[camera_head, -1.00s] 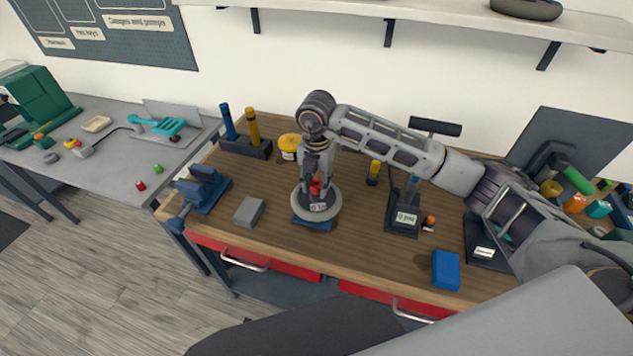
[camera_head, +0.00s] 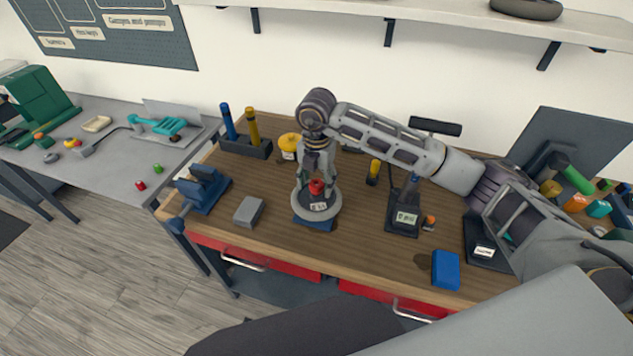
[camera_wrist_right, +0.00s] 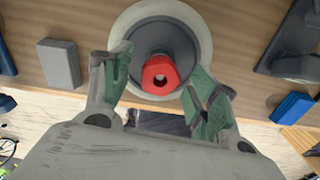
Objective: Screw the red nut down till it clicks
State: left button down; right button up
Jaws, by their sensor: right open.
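The red nut (camera_head: 316,187) sits on top of the round grey fixture (camera_head: 302,208) on the wooden workbench. My right gripper (camera_head: 317,184) points down over the fixture. In the right wrist view its green-padded fingers (camera_wrist_right: 158,82) are spread on either side of the nut, with gaps between pads and nut. A label with small, unreadable text is on the fixture's front. My left gripper is not in view.
A grey block (camera_head: 249,211) and a blue vise (camera_head: 204,190) stand left of the fixture. A black stand (camera_head: 404,218) and a blue box (camera_head: 446,269) are to the right. A yellow-lidded tub (camera_head: 289,145) stands behind. Bare wood lies between them.

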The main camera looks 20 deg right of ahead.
aim_at(316, 185)
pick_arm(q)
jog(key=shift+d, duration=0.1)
pick_arm(e)
notch_tip(316, 185, up, 12)
jog(key=shift+f, duration=0.2)
dwell(0.3)
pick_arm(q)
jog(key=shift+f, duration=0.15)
pick_arm(e)
jog(key=shift+n, duration=0.3)
pick_arm(q)
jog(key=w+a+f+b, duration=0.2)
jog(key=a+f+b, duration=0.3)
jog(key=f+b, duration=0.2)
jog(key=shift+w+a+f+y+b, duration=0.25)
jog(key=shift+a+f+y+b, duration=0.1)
jog(key=shift+b, duration=0.2)
pick_arm(e)
jog(key=n, duration=2.1)
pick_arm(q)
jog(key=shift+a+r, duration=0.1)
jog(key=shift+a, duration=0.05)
pick_arm(e)
jog(key=shift+o, duration=0.2)
jog(key=shift+r, duration=0.1)
